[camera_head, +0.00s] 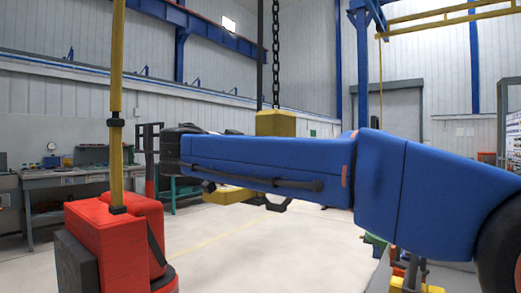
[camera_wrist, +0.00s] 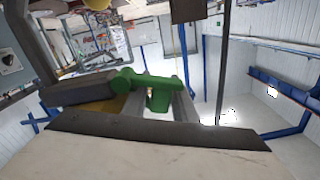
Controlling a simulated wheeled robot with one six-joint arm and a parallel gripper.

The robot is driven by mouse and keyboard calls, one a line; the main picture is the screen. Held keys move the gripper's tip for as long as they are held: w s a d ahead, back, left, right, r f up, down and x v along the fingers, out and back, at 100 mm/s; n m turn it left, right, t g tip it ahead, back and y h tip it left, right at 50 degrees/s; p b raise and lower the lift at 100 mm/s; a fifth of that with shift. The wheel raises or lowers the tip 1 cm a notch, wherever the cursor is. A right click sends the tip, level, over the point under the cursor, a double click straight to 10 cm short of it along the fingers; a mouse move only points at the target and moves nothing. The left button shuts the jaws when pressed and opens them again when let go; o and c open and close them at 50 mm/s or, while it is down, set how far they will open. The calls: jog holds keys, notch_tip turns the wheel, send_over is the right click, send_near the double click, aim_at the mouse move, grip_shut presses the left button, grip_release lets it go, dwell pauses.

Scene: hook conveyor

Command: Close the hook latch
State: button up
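A green part with a rounded joint (camera_wrist: 158,88) is near the middle of the wrist view. It lies against a dark grey block (camera_wrist: 82,91), above a long dark bar (camera_wrist: 150,134). I cannot tell for sure whether the green part is the hook latch. In the head view a yellow block (camera_head: 276,124) hangs on a black chain (camera_head: 276,55), and my blue arm hides what is below it. A small black looped part (camera_head: 279,204) shows under the arm. My gripper's fingers cannot be clearly made out in either view, so their opening and any contact are unclear.
A red unit (camera_head: 105,235) with a yellow pole (camera_head: 116,110) stands at the left. A workbench (camera_head: 70,178) is against the wall. Small green, red and yellow parts (camera_head: 408,275) show at the lower right. The pale floor between (camera_head: 245,245) is open.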

grip_shut()
jog(key=shift+f, duration=0.1)
notch_tip(320, 180, down, 8)
jog(key=n, duration=2.1)
jog(key=shift+s+d+r+n, duration=0.2)
jog(key=shift+d+n, duration=0.05)
jog(key=shift+n, duration=0.05)
grip_release()
